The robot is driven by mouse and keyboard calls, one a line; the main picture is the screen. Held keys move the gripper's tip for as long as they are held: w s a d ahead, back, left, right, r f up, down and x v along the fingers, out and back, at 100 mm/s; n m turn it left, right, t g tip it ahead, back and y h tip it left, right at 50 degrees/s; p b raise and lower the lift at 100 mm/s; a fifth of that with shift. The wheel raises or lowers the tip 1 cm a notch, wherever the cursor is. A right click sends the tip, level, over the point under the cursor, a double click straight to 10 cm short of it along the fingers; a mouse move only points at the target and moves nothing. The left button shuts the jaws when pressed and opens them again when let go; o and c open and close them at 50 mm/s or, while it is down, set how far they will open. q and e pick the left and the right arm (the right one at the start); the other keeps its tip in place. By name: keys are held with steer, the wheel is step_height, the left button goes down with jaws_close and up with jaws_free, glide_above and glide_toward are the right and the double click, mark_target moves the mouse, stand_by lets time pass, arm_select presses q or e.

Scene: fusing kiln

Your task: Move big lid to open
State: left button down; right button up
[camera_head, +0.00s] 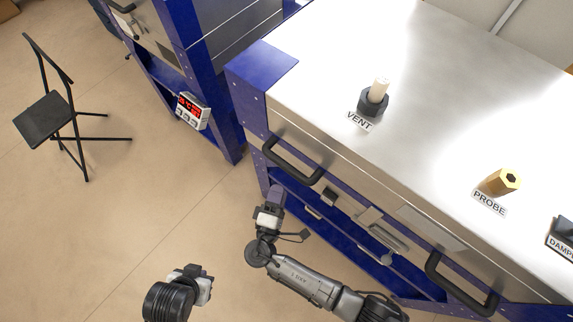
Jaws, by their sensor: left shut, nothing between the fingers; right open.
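The big lid (400,120) is a broad silver metal slab on the blue-framed kiln. It appears to lie closed on the body. Its front edge carries a black bar handle (292,163) at left and another black handle (460,287) at lower right. My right gripper (277,190) points up just below the left handle, apart from it in the picture and empty; its fingers are open but small in view. My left gripper (198,271) is shut and empty over the floor at lower left, away from the lid, its fingertips partly hidden by its own wrist.
A vent plug (374,98), a brass probe fitting (503,182) and a dark damper part (561,232) stand on the lid. A red-display controller (193,111) sits on a neighbouring blue frame. A black folding chair (45,116) stands at left. The floor between is clear.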

mark_target(287, 167)
steer(key=x, duration=0.8)
steer(key=shift+w, duration=0.1)
jaws_close()
stand_by(0.4)
